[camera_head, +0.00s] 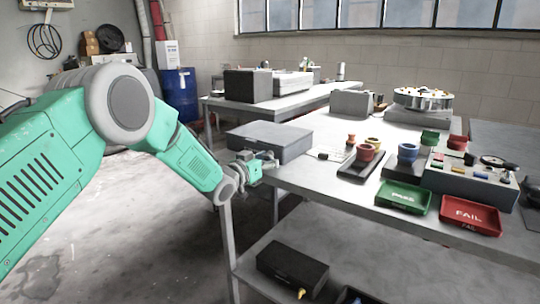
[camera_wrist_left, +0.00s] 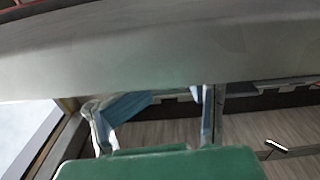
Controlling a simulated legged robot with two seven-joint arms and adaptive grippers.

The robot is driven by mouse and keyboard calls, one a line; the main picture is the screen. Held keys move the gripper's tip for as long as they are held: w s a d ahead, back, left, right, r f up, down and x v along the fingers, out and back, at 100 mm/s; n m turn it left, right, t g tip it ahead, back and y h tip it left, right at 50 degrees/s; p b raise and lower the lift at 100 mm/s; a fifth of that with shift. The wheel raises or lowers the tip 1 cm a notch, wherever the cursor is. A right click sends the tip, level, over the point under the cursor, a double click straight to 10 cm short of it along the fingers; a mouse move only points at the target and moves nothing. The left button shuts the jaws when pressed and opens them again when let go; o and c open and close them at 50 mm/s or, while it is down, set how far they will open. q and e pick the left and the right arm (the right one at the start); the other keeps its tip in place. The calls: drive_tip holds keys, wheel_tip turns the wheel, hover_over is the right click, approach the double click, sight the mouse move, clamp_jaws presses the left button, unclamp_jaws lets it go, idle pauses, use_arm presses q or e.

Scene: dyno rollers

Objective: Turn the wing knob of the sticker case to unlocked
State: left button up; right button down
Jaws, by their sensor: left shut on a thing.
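The sticker case, a flat grey box (camera_head: 285,142), stands closed near the left corner of the table. My left gripper (camera_head: 262,163) is at its front face, low down, shut on the wing knob. The fingers and the case's front edge hide the knob, so I cannot tell which way its wings point. In the left wrist view the grey case (camera_wrist_left: 160,50) fills the top, and the fingers of my left gripper (camera_wrist_left: 155,115) reach up under it. My right gripper is not in view.
The table also holds a green PASS tray (camera_head: 403,196), a red FAIL tray (camera_head: 470,214) and a control box (camera_head: 470,180). A black box (camera_head: 292,270) sits on the lower shelf. The floor left of the table is clear.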

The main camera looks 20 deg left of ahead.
use_arm(q)
drive_tip(key=shift+w+a+r+m, duration=0.15)
drive_tip(key=shift+a+r+m, duration=0.05)
drive_tip(key=shift+a+m, duration=0.4)
drive_tip(key=o, duration=0.6)
drive_tip(key=shift+a, duration=0.15)
drive_tip(key=shift+r, duration=0.1)
drive_tip(key=v, duration=0.8)
drive_tip(key=d+v, duration=0.1)
drive_tip(key=v, duration=0.3)
drive_tip(key=shift+f, duration=0.3)
drive_tip(key=shift+a, duration=0.1)
